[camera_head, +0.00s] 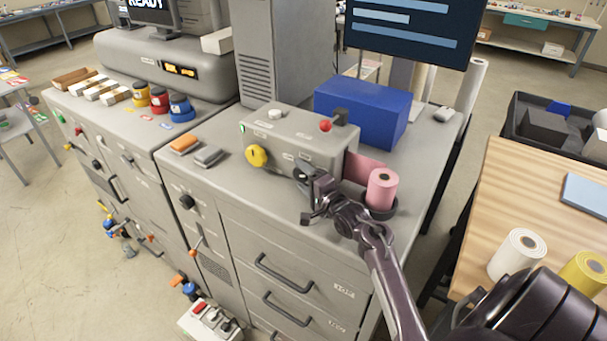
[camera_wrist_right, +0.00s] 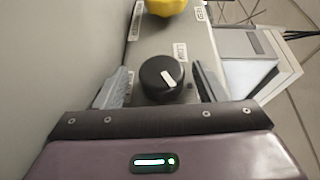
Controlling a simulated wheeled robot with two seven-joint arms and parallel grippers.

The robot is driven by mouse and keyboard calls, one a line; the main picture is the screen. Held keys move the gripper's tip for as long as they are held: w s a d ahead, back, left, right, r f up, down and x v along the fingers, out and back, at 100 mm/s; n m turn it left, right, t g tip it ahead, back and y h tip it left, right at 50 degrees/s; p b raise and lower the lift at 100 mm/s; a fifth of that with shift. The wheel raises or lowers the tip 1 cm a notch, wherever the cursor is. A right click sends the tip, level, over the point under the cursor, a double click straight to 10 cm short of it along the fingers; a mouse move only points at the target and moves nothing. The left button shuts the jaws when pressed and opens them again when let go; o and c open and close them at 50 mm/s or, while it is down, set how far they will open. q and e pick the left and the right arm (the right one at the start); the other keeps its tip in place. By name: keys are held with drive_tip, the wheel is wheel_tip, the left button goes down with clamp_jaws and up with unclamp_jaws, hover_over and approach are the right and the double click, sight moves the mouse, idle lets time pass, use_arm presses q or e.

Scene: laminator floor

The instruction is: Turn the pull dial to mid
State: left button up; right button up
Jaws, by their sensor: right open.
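A round black dial (camera_wrist_right: 161,78) with a white pointer mark sits on the grey box's front face, in the middle of the right wrist view. Its pointer slants toward the lower right there. In the head view the dial (camera_head: 302,175) is partly hidden by my right gripper (camera_head: 308,192). The right gripper (camera_wrist_right: 161,86) is open, with one finger on each side of the dial; I cannot tell whether either touches it. A yellow knob (camera_head: 256,156) is on the same face, and it also shows in the right wrist view (camera_wrist_right: 166,6). My left gripper is not in view.
A pink roll (camera_head: 381,190) stands right beside my right gripper. Orange and grey blocks (camera_head: 185,144) lie left on the cabinet top.

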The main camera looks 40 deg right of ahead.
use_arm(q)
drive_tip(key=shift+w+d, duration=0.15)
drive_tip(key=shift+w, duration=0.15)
use_arm(e)
drive_tip(key=shift+a, duration=0.1)
drive_tip(key=c, duration=1)
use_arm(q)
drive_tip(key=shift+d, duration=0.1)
use_arm(e)
drive_tip(key=shift+o, duration=0.2)
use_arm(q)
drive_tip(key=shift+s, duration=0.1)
use_arm(e)
drive_tip(key=shift+r, duration=0.1)
drive_tip(key=g, duration=0.2)
drive_tip(key=n+g, duration=0.1)
drive_tip(key=g, duration=0.1)
drive_tip(key=n+g, duration=0.1)
drive_tip(key=shift+w+r+g+h, duration=0.2)
drive_tip(key=shift+r+g+h, duration=0.2)
drive_tip(key=g, duration=0.2)
drive_tip(key=n+g+h, duration=0.1)
drive_tip(key=g, duration=0.2)
drive_tip(key=shift+w+r, duration=0.15)
drive_tip(key=shift+a, duration=0.1)
